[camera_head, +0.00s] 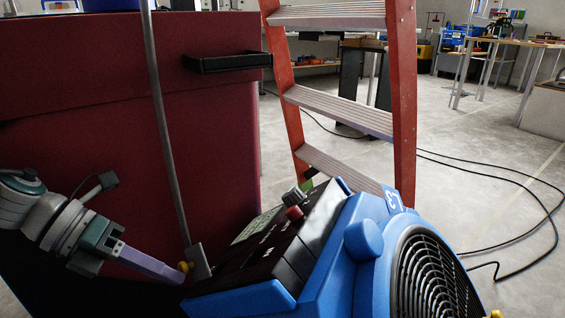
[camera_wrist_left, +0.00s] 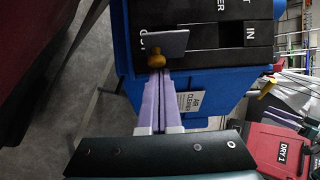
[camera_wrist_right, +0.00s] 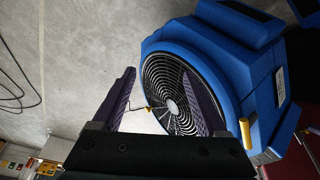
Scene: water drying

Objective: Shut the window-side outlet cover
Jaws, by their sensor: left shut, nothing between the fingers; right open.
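A blue machine (camera_head: 352,243) has a black sloping panel (camera_head: 245,262) with lettering. A small grey plate with a yellow knob (camera_head: 199,262) stands tilted at the panel's left end; I take it for an outlet cover. It also shows in the left wrist view (camera_wrist_left: 166,43), near an "OUT" marking. I cannot tell which side is the window side. My left gripper (camera_head: 181,275) is shut and empty, its purple fingertips right at the yellow knob; contact is unclear. My right gripper (camera_wrist_right: 160,74) is open and empty in front of the machine's round fan grille (camera_wrist_right: 172,100).
A dark red block (camera_head: 130,130) with a black tray (camera_head: 225,62) stands behind my left arm. An orange ladder (camera_head: 403,110) stands behind the machine. Black cables (camera_head: 520,180) lie on open floor at right.

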